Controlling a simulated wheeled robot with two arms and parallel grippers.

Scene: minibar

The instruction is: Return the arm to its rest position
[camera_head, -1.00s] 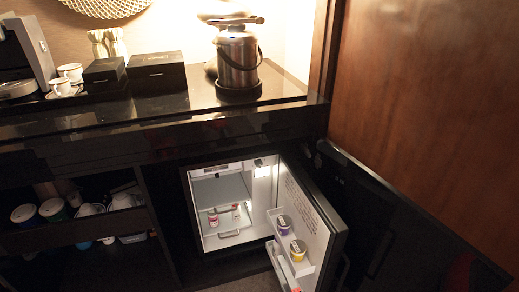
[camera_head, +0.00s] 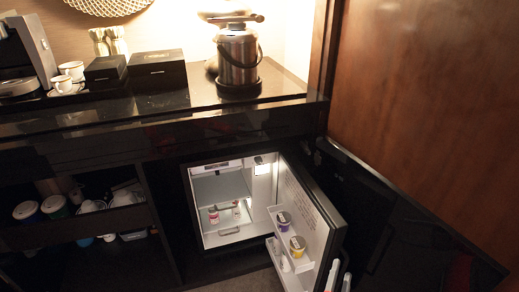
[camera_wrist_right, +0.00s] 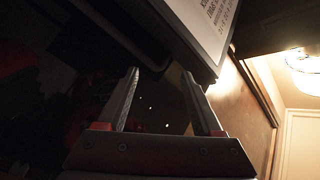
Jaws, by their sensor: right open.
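My right gripper (camera_head: 340,274) shows at the bottom edge of the head view, just right of the open fridge door (camera_head: 335,228). Its two pale fingertips point up and stand apart. In the right wrist view the gripper (camera_wrist_right: 160,75) is open, with nothing between its fingers. The door's edge (camera_wrist_right: 185,35) lies beyond the fingertips there; whether they touch it I cannot tell. My left gripper is in neither view.
The lit minibar fridge (camera_head: 222,205) stands open, with small cups (camera_head: 297,246) on its door shelves. A dark cabinet door (camera_head: 385,215) is at right. The counter (camera_head: 150,110) above carries an ice bucket (camera_head: 238,58), black boxes (camera_head: 158,72) and cups.

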